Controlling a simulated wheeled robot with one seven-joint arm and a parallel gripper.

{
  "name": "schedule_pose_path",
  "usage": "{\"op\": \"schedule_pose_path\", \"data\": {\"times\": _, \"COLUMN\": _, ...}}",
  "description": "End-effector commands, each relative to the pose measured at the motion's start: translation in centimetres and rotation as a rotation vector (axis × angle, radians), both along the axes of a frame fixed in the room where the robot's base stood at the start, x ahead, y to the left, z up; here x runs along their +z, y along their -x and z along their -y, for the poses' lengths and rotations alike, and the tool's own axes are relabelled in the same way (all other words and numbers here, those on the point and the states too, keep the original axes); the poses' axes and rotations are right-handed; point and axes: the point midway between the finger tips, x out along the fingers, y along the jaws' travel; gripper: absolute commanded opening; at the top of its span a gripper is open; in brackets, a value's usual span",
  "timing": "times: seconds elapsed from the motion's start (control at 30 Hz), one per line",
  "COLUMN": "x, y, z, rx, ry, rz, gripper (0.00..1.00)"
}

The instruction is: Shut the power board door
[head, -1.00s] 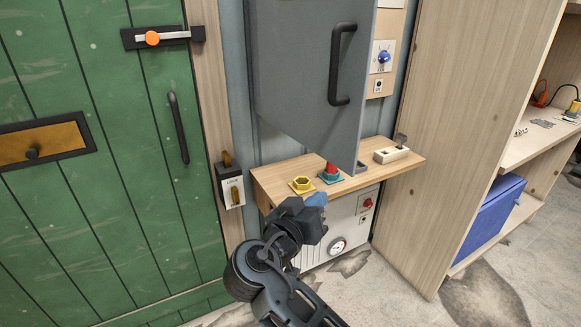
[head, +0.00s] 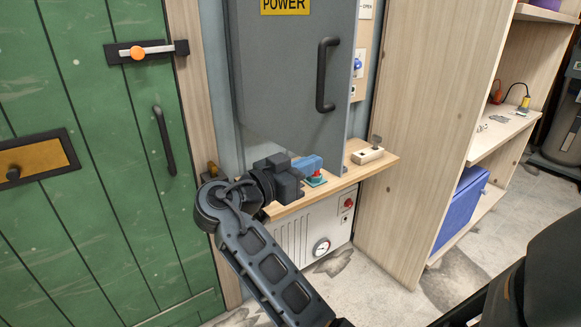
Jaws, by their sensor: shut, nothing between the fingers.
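The grey power board door (head: 285,85) stands partly open in the head view, with a yellow "POWER" label (head: 285,6) at its top edge. Its black handle (head: 326,75) is on the right side of the door. A strip of the board behind it (head: 362,55), with a blue knob, shows past the door's right edge.
A green door (head: 100,180) is on the left. A wooden shelf unit (head: 440,110) stands right. Floor shows at the lower right.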

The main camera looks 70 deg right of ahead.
Motion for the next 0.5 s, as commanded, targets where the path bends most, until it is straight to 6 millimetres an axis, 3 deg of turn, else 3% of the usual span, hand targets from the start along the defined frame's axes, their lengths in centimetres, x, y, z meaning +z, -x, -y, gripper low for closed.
{"op": "schedule_pose_path", "data": {"times": 0.2, "x": 0.2, "y": 1.6, "z": 3.3, "rx": -0.002, "ry": 0.000, "rz": -0.003, "gripper": 0.00}}
{"op": "schedule_pose_path", "data": {"times": 0.5, "x": 0.0, "y": 2.4, "z": 4.9, "rx": 0.000, "ry": 0.000, "rz": -0.001, "gripper": 0.00}}
